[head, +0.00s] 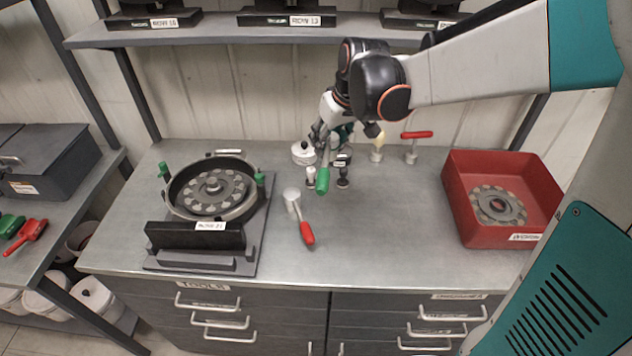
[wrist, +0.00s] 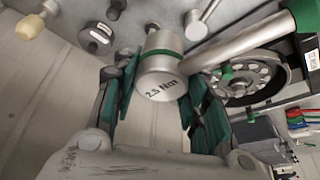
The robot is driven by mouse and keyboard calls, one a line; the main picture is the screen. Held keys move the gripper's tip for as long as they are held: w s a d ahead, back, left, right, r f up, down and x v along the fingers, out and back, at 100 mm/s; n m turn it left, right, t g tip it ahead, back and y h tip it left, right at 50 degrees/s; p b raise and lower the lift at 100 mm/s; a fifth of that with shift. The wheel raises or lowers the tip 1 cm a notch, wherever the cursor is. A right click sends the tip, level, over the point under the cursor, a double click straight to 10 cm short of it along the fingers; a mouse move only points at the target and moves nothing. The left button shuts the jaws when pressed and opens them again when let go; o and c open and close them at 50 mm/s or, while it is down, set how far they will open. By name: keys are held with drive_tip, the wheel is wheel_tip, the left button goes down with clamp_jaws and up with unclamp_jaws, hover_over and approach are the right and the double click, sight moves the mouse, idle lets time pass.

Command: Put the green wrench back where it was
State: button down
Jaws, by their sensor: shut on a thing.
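The green wrench has a green handle (head: 322,181) pointing toward the front of the bench. Its silver round head (wrist: 161,78) has a green band and reads "2.5 Nm". In the wrist view the head is between the two fingers of my gripper (wrist: 158,92), which is shut on it. In the head view my gripper (head: 327,134) is over the back middle of the bench and partly hides the wrench. Two small posts, one pale (head: 311,175) and one dark (head: 343,178), stand beside the green handle. I cannot tell whether the wrench touches anything below.
A red-handled wrench (head: 307,232) lies in front. A red T-handle tool (head: 416,135), a yellow-knobbed piece (head: 377,151) and a white lidded pot (head: 303,153) stand behind. The seed meter (head: 211,190) is left, a red bin (head: 465,215) right. The front right bench is clear.

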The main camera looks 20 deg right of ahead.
drive_tip(key=shift+w+f+b, duration=0.1)
drive_tip(key=shift+f+b, duration=2.6)
drive_tip(key=shift+f, duration=7.3)
drive_tip(key=shift+r, duration=0.1)
drive_tip(key=shift+f+b, duration=0.35)
drive_tip(key=shift+f, duration=0.05)
drive_tip(key=shift+f, duration=0.2)
drive_tip(key=c, duration=1)
unclamp_jaws()
drive_tip(key=shift+o, duration=0.2)
drive_tip(key=shift+r, duration=0.2)
